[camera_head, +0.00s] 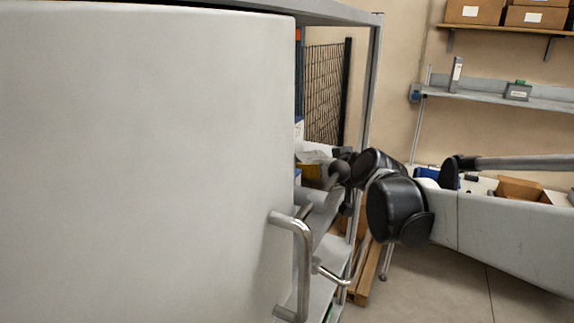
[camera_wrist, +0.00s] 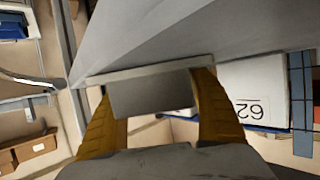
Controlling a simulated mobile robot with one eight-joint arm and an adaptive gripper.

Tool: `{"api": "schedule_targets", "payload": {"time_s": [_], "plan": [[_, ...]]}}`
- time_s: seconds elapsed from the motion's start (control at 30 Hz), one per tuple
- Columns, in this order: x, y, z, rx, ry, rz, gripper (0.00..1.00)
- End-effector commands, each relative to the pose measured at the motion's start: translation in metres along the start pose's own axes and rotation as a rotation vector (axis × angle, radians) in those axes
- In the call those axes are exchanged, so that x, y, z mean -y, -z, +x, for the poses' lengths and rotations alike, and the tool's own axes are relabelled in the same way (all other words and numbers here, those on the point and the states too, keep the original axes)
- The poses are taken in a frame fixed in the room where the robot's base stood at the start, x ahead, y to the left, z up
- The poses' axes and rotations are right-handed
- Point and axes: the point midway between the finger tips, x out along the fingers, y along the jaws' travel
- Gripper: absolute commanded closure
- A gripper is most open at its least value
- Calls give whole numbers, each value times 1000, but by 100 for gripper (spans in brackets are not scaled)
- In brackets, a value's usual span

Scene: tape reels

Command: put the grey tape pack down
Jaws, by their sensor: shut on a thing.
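In the wrist view my gripper (camera_wrist: 154,84) has its two yellow fingers on either side of a plain grey block, which I take to be the grey tape pack (camera_wrist: 150,97). The gripper is shut on it. A lighter grey strip runs along the pack's far edge, close to a large grey panel (camera_wrist: 190,35). I cannot tell whether the pack touches that panel. In the head view my arm reaches in from the right to the shelving behind the big pale door. The pack cannot be made out there, and the door hides part of the shelving.
The pale door (camera_head: 140,160) with a metal handle (camera_head: 303,265) fills the left of the head view, close to my wrist. A white box marked 62 (camera_wrist: 252,88) stands right of my gripper in the wrist view. A wall shelf (camera_head: 540,102) is at the back right.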

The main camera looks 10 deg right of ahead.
Motion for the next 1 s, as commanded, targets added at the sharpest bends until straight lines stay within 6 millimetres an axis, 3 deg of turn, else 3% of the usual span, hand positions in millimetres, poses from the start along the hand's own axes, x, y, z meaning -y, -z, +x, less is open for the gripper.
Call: {"api": "schedule_targets", "payload": {"time_s": [0.03, 0.1, 0.47, 0.67, 1.0], "plan": [[0, -1, 0, 0, 0, 0, 20], [0, 0, 0, 0, 0, 0, 5], [0, 4, -2, 0, 0, 0, 5], [0, 1, -31, 0, -1, 1, 5], [-1, 1, -99, 0, -2, 1, 5]]}}
